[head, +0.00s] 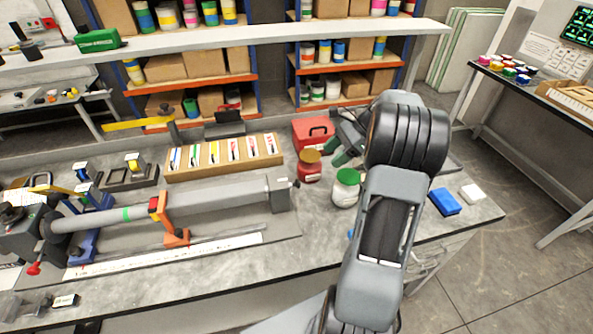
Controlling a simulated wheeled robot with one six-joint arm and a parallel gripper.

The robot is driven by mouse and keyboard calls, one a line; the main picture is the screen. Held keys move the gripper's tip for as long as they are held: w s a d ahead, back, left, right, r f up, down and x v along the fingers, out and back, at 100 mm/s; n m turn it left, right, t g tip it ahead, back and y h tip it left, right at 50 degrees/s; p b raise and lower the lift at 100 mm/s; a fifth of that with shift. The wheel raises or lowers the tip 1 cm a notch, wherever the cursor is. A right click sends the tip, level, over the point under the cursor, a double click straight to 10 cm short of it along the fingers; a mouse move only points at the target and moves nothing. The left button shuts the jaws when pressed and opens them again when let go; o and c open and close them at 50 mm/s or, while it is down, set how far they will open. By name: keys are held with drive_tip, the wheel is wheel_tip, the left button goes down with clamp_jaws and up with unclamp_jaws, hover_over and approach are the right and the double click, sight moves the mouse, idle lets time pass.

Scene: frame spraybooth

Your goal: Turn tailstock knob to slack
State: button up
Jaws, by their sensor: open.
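A lathe-like fixture lies along the bench at left in the head view. Its grey bar (215,197) runs right to a grey end block (279,192), which looks like the tailstock. A small pale stub with a dark tip (295,183) sticks out of the block's right side; it may be the tailstock knob, but it is too small to read its setting. A red knob (35,268) sits at the fixture's far left end. My arm rises at the right and its big elbow joint faces the camera.
A red jar (309,167), a green-lidded jar (346,188) and a red toolbox (313,133) stand between the end block and my arm. A wooden tray (185,174) lies behind the bar. A blue block (444,202) lies right of my arm. Floor is clear at lower right.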

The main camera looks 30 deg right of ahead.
sight(296, 184)
drive_tip(key=p+x, duration=0.1)
drive_tip(key=x, duration=1.2)
drive_tip(key=shift+w+a+p, duration=0.25)
drive_tip(key=shift+a+p, duration=0.05)
drive_tip(key=shift+c, duration=0.4)
drive_tip(key=c, duration=0.8)
drive_tip(key=shift+c, duration=0.2)
drive_tip(key=shift+f+b, duration=0.15)
drive_tip(key=shift+b, duration=0.45)
